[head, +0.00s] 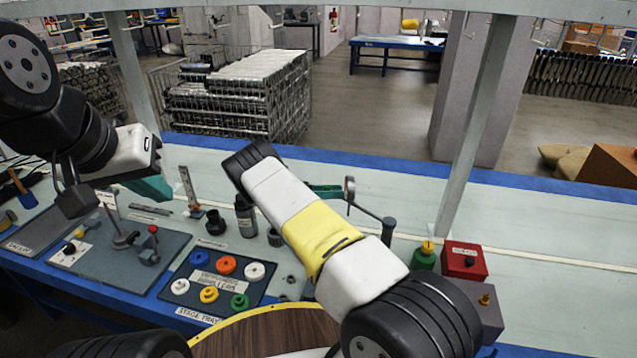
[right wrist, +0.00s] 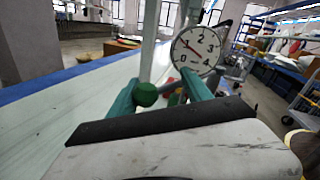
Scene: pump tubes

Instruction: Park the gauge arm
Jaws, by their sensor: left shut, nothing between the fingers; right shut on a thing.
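The gauge arm (head: 368,213) is a thin dark rod running from a grey post at the right to a round gauge (head: 349,188), seen edge-on in the head view. In the right wrist view the white dial (right wrist: 196,49) faces me, with a green ball knob (right wrist: 146,94) below and left of it. My right gripper (head: 328,190) is at the gauge end, shut on the green knob between its teal fingers; its grip is partly hidden in the head view. My left gripper (head: 155,189) is shut and empty above the bench's left side.
An impeller tray (head: 262,293) with coloured rings, a grey fixture plate (head: 85,265) and dark bottles (head: 245,216) stand left of my right forearm. A red box (head: 464,262) and a green bottle (head: 424,257) stand right of the post. The bench's back strip is clear.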

